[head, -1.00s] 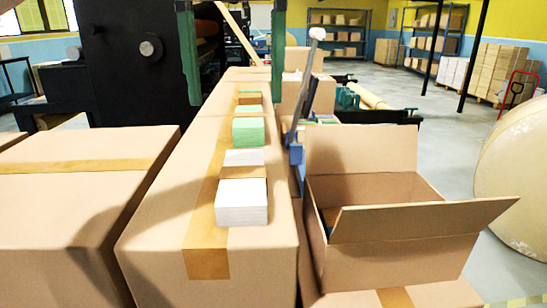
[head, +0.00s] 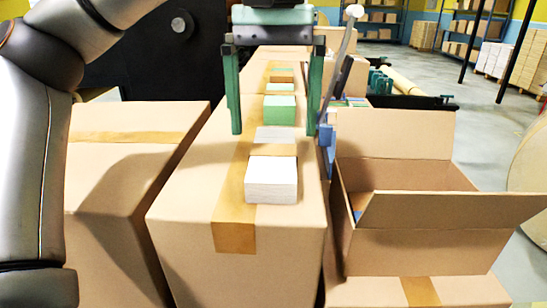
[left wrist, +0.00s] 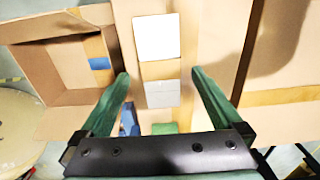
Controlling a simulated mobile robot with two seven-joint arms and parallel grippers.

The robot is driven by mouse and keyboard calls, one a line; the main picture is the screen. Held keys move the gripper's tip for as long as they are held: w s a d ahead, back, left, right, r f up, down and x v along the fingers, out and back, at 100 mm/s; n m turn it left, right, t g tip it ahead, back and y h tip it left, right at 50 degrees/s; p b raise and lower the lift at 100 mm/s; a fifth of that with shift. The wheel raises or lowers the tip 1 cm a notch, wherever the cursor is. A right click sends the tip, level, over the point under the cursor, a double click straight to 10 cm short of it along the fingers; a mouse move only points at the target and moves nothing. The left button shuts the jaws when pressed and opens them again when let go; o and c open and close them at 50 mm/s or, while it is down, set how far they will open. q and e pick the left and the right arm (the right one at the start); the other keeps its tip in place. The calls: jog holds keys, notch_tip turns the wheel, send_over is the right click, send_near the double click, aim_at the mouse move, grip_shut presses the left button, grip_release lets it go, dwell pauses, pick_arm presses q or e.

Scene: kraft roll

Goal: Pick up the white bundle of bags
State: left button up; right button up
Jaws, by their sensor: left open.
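The white bundle of bags (head: 271,180) lies on top of a long closed carton (head: 190,190), near its front end. A brown band seems to cross it, with a paler white part behind. My left gripper (head: 275,130) is open and empty above the bundle's far part, with its two green fingers apart on either side. The left wrist view shows the white bundle (left wrist: 156,38) between and beyond the fingertips (left wrist: 161,74). I cannot tell the exact height of the fingertips above the carton. My right gripper is not in view.
A green bundle (head: 280,108) lies farther back on the same carton. An open box (head: 410,245) with raised flaps stands on the right, with something blue inside (left wrist: 99,63). A blue-grey post with a pale knob (head: 353,13) rises close to the gripper's right finger. Another closed carton (head: 120,150) is at left.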

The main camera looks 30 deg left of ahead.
aim_at(273, 150)
pick_arm(q)
jog(key=f, duration=0.3)
jog(key=shift+w+a+f, duration=0.2)
jog(key=shift+w, duration=0.15)
jog(key=shift+f, duration=0.85)
jog(key=c, duration=1.4)
notch_tip(273, 150, up, 10)
